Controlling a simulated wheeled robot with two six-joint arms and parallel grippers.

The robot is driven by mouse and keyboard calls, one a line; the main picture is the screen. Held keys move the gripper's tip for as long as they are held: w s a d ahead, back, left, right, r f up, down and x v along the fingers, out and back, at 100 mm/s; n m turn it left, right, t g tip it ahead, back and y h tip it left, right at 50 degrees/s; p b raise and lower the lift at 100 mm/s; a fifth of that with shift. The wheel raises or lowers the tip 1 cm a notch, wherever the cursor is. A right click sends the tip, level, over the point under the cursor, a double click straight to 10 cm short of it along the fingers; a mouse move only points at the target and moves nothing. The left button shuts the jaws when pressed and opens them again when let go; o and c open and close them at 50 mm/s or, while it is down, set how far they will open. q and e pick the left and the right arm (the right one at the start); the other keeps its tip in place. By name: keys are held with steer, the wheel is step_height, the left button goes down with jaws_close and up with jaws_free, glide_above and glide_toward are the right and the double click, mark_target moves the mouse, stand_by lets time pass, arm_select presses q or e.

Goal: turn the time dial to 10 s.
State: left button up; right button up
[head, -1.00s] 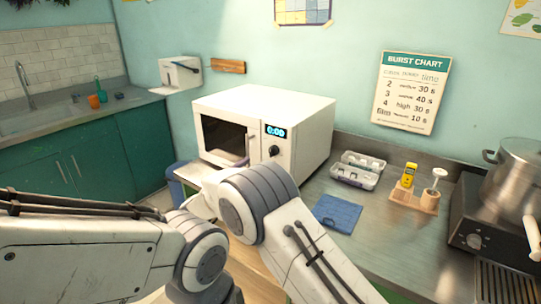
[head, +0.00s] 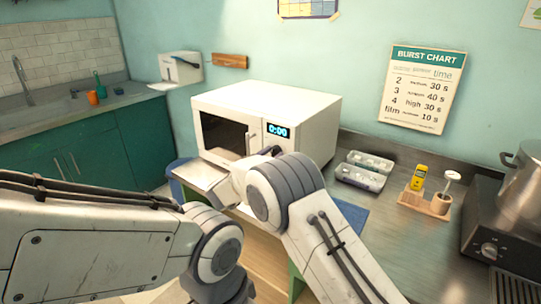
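The white microwave (head: 300,107) stands on the counter at the centre, its display (head: 278,130) reading 0:00. The time dial sits below the display and is now largely covered by my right arm, so its setting cannot be read. My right gripper (head: 268,151) shows only as a small dark part at the dial's place, above my white and grey wrist. Whether it touches the dial, and how its fingers stand, cannot be told. My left arm reaches in from the left at the bottom, and its gripper is out of the picture.
The burst chart (head: 424,88) on the wall lists film at 10 s. Right of the microwave are an egg-box-like tray (head: 362,180), a wooden stand (head: 424,204) with a yellow item, and a hob with a pot (head: 522,185). A blue cloth (head: 352,216) is partly hidden.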

jaws_close()
steer(key=shift+f+m+b, duration=0.35)
steer(key=shift+m+b, duration=0.85)
steer(key=shift+b, duration=0.35)
steer(key=m+b, duration=0.3)
steer(key=b, duration=0.1)
steer(key=shift+s+a+r+m, duration=0.1)
steer(key=shift+m, duration=0.2)
steer(key=o, duration=0.7)
jaws_free()
steer(key=shift+r, duration=0.1)
